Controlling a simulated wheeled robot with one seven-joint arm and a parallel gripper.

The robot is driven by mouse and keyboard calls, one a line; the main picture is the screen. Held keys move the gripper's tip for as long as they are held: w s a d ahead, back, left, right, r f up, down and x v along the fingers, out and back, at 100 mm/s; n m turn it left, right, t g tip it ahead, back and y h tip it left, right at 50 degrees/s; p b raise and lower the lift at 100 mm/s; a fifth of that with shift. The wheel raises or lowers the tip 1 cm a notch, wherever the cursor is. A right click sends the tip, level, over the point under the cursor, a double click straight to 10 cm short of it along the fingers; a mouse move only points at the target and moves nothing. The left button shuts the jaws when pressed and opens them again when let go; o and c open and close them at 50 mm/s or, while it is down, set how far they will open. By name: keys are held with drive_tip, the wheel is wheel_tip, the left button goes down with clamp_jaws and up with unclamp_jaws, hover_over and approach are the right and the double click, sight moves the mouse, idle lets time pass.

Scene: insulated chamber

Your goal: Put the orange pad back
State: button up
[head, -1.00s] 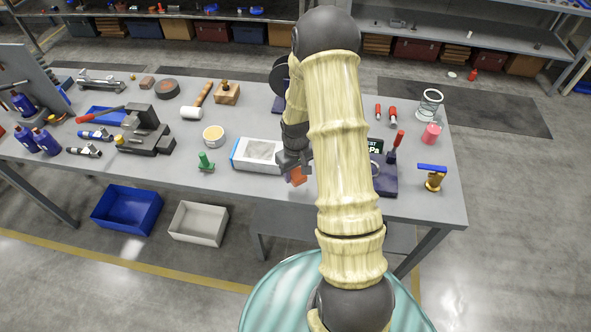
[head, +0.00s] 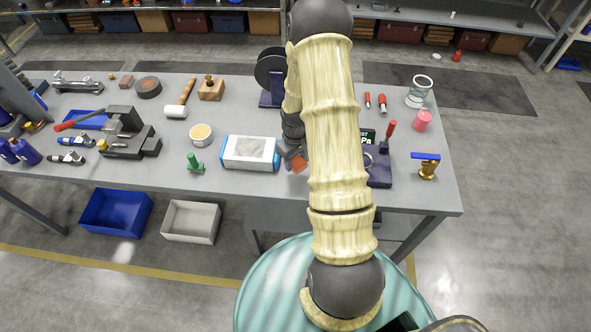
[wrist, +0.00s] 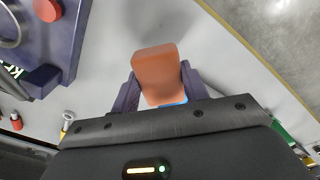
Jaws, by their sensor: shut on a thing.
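The orange pad (head: 299,164) is a small block between the fingers of my gripper (head: 294,157), just right of a white tray with blue ends (head: 232,162). In the wrist view the pad (wrist: 156,70) stands out past both dark fingers of my gripper (wrist: 158,88), which are shut on its sides. A bit of blue shows at the pad's lower edge there. The height of the pad over the table is hard to tell. My arm hides part of the table right of the gripper.
A dark purple fixture with a red-handled lever (head: 379,177) stands on the grey table (head: 225,185) right of my arm. A green clamp (head: 194,164) and a round tin (head: 201,134) are left of the tray. A blue-topped brass piece (head: 427,168) is near the right edge.

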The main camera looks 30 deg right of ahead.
drive_tip(key=shift+f, duration=1)
drive_tip(key=shift+f+p, duration=0.75)
drive_tip(key=shift+f, duration=1.35)
drive_tip(key=shift+f, duration=0.1)
drive_tip(key=o, duration=1)
